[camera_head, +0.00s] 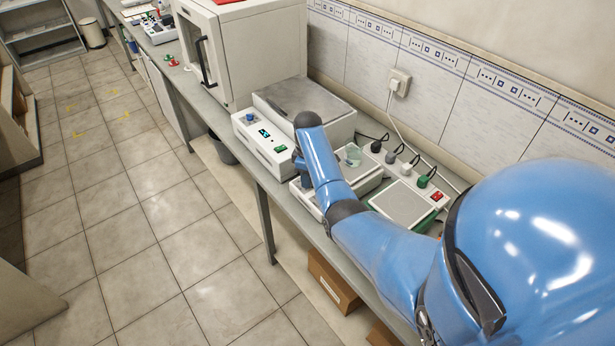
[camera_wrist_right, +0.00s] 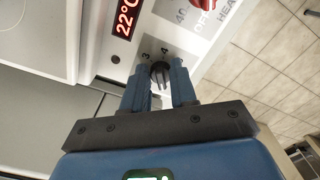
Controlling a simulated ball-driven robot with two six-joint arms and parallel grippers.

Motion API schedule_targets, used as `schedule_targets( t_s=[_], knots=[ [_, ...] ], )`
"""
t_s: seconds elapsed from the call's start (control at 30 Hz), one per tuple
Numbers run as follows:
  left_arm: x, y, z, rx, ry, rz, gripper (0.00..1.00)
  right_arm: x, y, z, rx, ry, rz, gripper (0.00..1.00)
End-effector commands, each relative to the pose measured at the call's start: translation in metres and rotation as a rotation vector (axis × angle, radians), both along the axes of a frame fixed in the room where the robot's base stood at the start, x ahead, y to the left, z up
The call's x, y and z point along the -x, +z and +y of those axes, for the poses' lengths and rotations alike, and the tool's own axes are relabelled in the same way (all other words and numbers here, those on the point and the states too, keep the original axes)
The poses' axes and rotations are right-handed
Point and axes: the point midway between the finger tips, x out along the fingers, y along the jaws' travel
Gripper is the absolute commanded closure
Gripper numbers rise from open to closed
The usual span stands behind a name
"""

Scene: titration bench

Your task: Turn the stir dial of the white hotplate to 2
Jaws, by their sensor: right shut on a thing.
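The stir dial (camera_wrist_right: 160,72) is a small dark knob on a white front panel in the right wrist view. The figures 3 and 4 show beside it; other marks are hidden. My right gripper (camera_wrist_right: 161,82) has its two blue fingers closed on either side of this dial. The white hotplate (camera_wrist_right: 96,42) has a red display (camera_wrist_right: 126,18) reading 22°C and a red heat dial (camera_wrist_right: 205,12) with OFF and 40 near it. In the head view, my right forearm covers the dial and most of the gripper. My left gripper is not in view.
In the head view, a glass beaker (camera_head: 353,156) stands just right of my forearm. A larger instrument with a blue knob (camera_head: 249,118) is to the left. A wall socket (camera_head: 399,82) is behind.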

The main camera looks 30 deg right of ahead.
Motion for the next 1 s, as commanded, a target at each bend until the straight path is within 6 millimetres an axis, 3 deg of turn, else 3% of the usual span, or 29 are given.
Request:
schedule_targets(
  t_s=[0.37, 1.0],
  knots=[
    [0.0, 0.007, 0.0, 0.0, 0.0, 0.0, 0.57, 0.0, 0.001, 0.001, 0.0, -0.175, 0.0, 1.0],
    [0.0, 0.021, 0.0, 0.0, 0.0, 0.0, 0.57, 0.0, 0.002, 0.004, 0.0, -0.77, -0.001, 1.0]
  ],
)
